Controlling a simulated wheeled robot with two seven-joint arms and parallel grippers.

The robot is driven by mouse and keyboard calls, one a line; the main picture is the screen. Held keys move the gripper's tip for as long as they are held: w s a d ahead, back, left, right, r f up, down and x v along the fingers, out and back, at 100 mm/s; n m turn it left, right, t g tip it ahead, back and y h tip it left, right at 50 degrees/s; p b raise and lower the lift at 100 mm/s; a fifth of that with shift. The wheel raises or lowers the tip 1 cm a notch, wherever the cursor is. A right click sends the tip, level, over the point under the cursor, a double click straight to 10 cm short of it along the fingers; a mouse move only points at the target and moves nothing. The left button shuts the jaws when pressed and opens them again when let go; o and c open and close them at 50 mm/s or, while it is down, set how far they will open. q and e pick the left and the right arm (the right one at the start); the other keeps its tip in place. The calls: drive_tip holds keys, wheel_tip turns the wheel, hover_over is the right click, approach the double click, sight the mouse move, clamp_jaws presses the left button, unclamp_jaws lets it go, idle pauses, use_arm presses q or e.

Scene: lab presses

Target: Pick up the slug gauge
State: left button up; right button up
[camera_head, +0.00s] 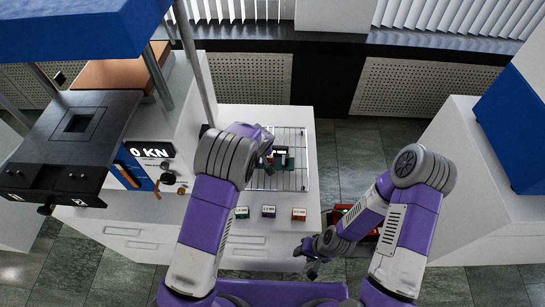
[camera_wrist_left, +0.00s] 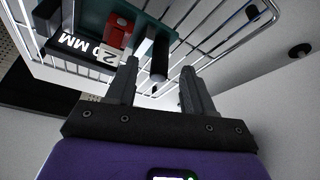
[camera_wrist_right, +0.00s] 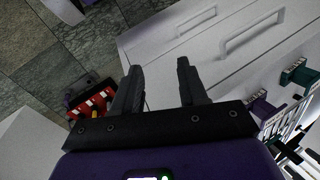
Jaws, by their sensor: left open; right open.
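A teal gauge (camera_head: 285,160) with a red part and dark parts sits on a wire rack on the white cabinet; I take it for the slug gauge. In the left wrist view its teal body (camera_wrist_left: 92,18) shows at the top, with a white-on-black MM label and a dark cylinder (camera_wrist_left: 160,62). My left gripper (camera_wrist_left: 158,68) is open, and the cylinder appears between its fingertips; contact is not visible. In the head view my left arm hides part of the gauge. My right gripper (camera_head: 312,268) is open and empty, low in front of the cabinet.
The wire rack (camera_head: 300,180) rests on the cabinet top. A press with a "0 KN" display (camera_head: 150,150) stands at left. A red crate (camera_wrist_right: 92,103) is on the floor near my right arm.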

use_arm(q)
drive_tip(key=shift+x, duration=1.1)
clamp_jaws()
drive_tip(key=shift+w+r, duration=0.1)
idle(0.5)
